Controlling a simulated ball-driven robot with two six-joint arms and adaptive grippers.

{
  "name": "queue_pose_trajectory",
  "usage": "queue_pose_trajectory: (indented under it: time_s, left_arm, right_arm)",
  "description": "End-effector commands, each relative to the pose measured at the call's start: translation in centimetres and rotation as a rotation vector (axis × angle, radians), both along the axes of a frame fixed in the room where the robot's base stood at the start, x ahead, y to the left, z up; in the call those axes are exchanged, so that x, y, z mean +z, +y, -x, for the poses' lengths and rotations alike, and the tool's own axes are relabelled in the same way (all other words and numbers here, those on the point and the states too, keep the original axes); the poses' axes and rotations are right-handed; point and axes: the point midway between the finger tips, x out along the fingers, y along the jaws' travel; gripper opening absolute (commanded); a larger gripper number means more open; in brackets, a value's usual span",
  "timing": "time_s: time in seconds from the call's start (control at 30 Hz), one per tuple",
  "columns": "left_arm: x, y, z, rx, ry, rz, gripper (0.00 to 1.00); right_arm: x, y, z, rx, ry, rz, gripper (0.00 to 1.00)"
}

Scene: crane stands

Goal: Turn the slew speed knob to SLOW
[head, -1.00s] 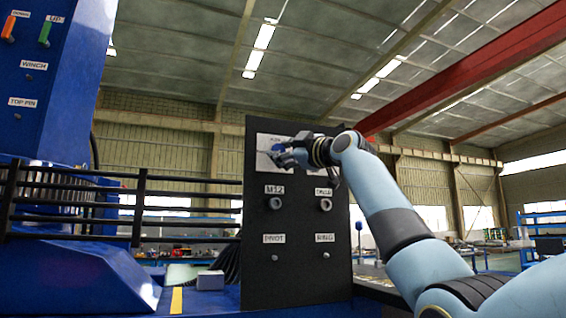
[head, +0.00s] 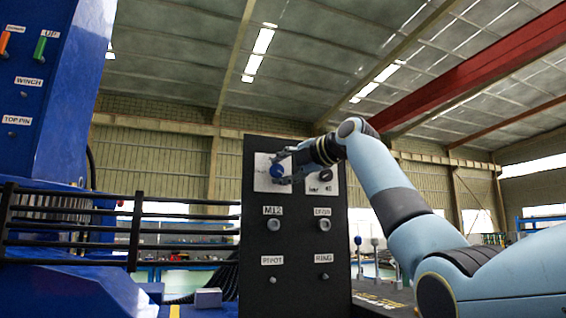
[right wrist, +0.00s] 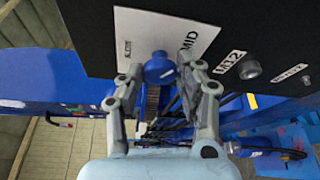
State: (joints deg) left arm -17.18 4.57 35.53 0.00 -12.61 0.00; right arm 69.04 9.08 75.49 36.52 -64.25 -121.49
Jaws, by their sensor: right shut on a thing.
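The slew speed knob, a round blue knob (head: 276,171), sits on a white plate (head: 262,184) at the upper left of a black panel. My right gripper (head: 283,168) reaches it from the right. In the right wrist view the blue knob (right wrist: 159,68) lies between the two grey fingertips of my right gripper (right wrist: 160,78), which is shut on it. The plate reads MID beside the knob; another small label there is too small to read. The knob's pointer is hidden, so its setting cannot be told. My left gripper is not in view.
A blue machine column (head: 60,100) with orange and green levers and black railings (head: 130,225) stand left.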

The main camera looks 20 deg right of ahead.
Motion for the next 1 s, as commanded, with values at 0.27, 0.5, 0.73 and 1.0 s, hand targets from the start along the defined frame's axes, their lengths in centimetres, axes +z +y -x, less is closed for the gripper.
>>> queue_pose_trajectory:
  time_s: [0.27,0.5,0.73,1.0]
  left_arm:
    - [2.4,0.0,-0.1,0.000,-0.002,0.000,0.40]
    - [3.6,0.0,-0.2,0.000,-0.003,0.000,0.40]
    - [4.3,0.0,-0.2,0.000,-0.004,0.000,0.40]
    - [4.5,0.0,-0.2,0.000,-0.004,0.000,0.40]
  right_arm:
    - [0.4,0.2,0.0,0.001,-0.005,0.247,0.04]
    - [0.4,0.2,0.0,0.001,-0.010,0.409,0.04]
    - [0.3,0.3,0.0,0.001,-0.014,0.501,0.04]
    - [0.2,0.3,0.0,0.000,-0.015,0.538,0.03]
